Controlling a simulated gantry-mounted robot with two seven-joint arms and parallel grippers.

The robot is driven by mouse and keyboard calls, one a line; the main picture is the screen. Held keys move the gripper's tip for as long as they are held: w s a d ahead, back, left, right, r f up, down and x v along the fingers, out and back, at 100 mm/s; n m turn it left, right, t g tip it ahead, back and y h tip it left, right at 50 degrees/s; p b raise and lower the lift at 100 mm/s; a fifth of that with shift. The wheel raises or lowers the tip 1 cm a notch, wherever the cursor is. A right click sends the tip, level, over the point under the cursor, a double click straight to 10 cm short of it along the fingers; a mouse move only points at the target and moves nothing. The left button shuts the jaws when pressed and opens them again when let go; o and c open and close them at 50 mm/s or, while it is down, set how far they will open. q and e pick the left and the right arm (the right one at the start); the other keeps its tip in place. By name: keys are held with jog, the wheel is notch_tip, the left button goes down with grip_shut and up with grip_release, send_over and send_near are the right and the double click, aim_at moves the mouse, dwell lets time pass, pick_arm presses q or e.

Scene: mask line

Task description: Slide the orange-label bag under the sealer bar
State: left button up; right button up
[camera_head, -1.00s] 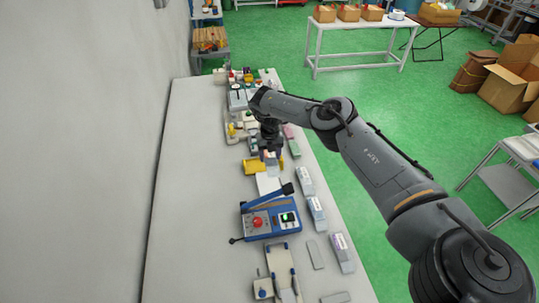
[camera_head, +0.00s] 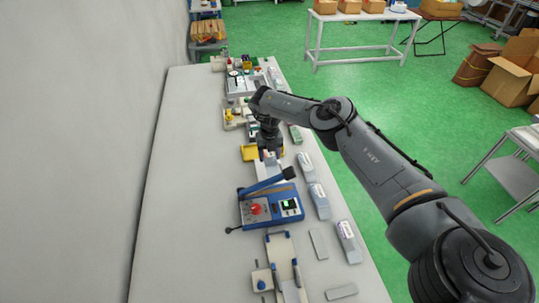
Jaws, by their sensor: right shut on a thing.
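The blue sealer (camera_head: 255,211) stands on the long table, with a red knob and a small green screen on top. Its blue sealer bar (camera_head: 264,187) slants up to a dark handle at the right. My right gripper (camera_head: 269,156) points down just behind the sealer and is shut on a small pale bag (camera_head: 266,170). The bag is largely hidden by the gripper and the bar, and its orange label is too small to make out. My left gripper is not in view.
Several pale packs (camera_head: 318,201) lie along the table's right edge. A white fixture (camera_head: 280,248) stands in front of the sealer. The left side of the table (camera_head: 190,190) is clear.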

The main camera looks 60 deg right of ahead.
aim_at(271, 170)
jog(key=shift+f+b, duration=0.75)
jog(key=shift+f, duration=0.1)
notch_tip(271, 170, down, 3)
jog(key=b, duration=0.3)
jog(key=shift+r, duration=0.2)
jog(key=shift+r+p, duration=0.1)
jog(key=shift+p, duration=0.25)
jog(key=s+a+p, duration=0.1)
jog(key=p, duration=0.2)
jog(key=shift+s+a, duration=0.1)
jog(key=shift+s+a+f+p, duration=0.25)
jog(key=shift+s+a+p, duration=0.25)
jog(key=shift+p, duration=0.65)
jog(key=shift+s+a+f+p, duration=0.1)
jog(key=shift+s+a+p, duration=0.05)
jog(key=shift+p, duration=0.15)
jog(key=shift+f, duration=0.15)
